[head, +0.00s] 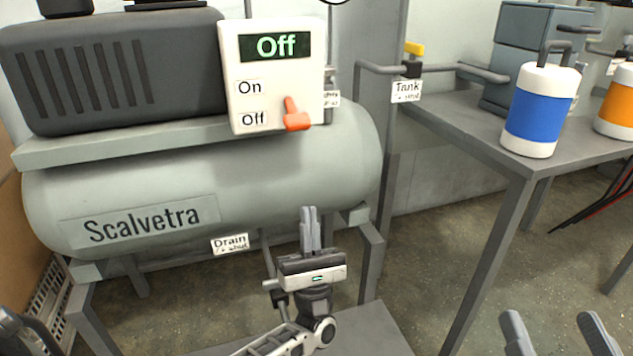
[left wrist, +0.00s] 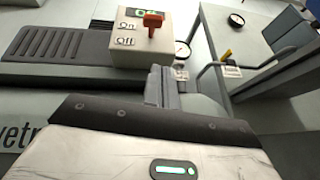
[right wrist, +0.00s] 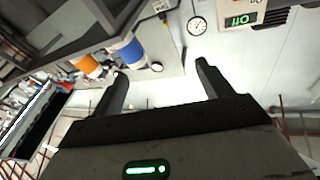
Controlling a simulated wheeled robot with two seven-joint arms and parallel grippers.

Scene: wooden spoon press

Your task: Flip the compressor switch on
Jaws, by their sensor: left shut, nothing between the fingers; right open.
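The white switch box (head: 272,80) sits on the front of the grey compressor (head: 290,170), and its display (head: 275,46) reads "Off". The orange switch lever (head: 296,116) on its face points down, beside the lower "Off" label. It also shows in the left wrist view (left wrist: 153,22). My left gripper (head: 309,212) is shut and empty, pointing up, below the box and apart from the lever. My right gripper (head: 557,320) is open and empty at the bottom right. In the right wrist view part of the display (right wrist: 240,20) shows upside down.
A grey table (head: 480,130) stands at the right with a blue-and-white canister (head: 540,112) and an orange-and-white one (head: 618,105). A pipe with a yellow handle (head: 414,49) and a Tank label runs between. A Drain label (head: 230,244) hangs below the tank.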

